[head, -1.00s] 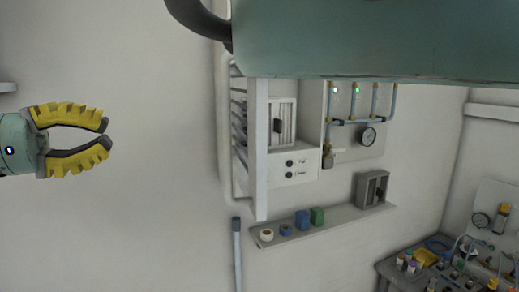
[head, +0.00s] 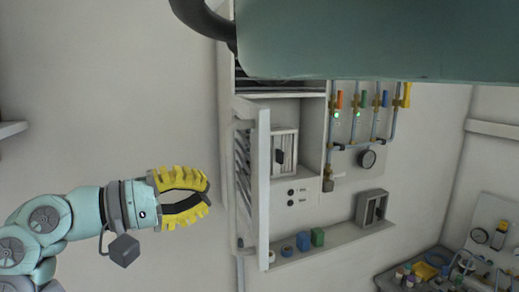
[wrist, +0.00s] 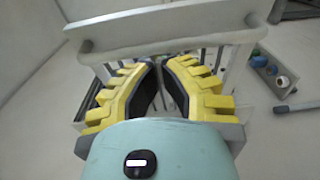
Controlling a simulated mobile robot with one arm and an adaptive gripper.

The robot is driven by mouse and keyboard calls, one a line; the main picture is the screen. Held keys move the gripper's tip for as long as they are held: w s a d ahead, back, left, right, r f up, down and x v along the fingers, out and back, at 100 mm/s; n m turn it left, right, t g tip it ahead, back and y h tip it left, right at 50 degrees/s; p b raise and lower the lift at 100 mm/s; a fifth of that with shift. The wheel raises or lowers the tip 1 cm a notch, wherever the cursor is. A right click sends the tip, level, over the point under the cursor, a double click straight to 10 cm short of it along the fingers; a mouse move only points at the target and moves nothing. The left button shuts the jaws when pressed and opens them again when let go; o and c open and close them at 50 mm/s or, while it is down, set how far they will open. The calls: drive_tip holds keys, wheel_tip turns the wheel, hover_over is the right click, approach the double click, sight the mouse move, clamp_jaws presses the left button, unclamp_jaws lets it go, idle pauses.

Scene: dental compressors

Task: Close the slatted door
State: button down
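The slatted door (head: 262,190) is pale grey and stands open, swung out from the wall cabinet (head: 312,170), seen almost edge-on in the head view. My gripper (head: 209,194), with yellow ribbed fingers, is just left of the door, pointing at its slatted face. It appears empty, with a narrow gap between the fingertips. In the wrist view the door's frame bar (wrist: 160,30) crosses above the fingertips, and slats show behind the fingers. I cannot tell whether the fingers touch the door.
A shelf (head: 345,238) below the cabinet holds tape rolls, blue and green blocks and a grey box (head: 371,208). Pipes with valves and a gauge (head: 367,159) are right of the cabinet. A cluttered bench (head: 395,283) is at lower right.

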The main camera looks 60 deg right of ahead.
drive_tip(key=shift+p+x, duration=0.75)
drive_tip(key=shift+x, duration=0.6)
drive_tip(key=shift+s+a, duration=0.1)
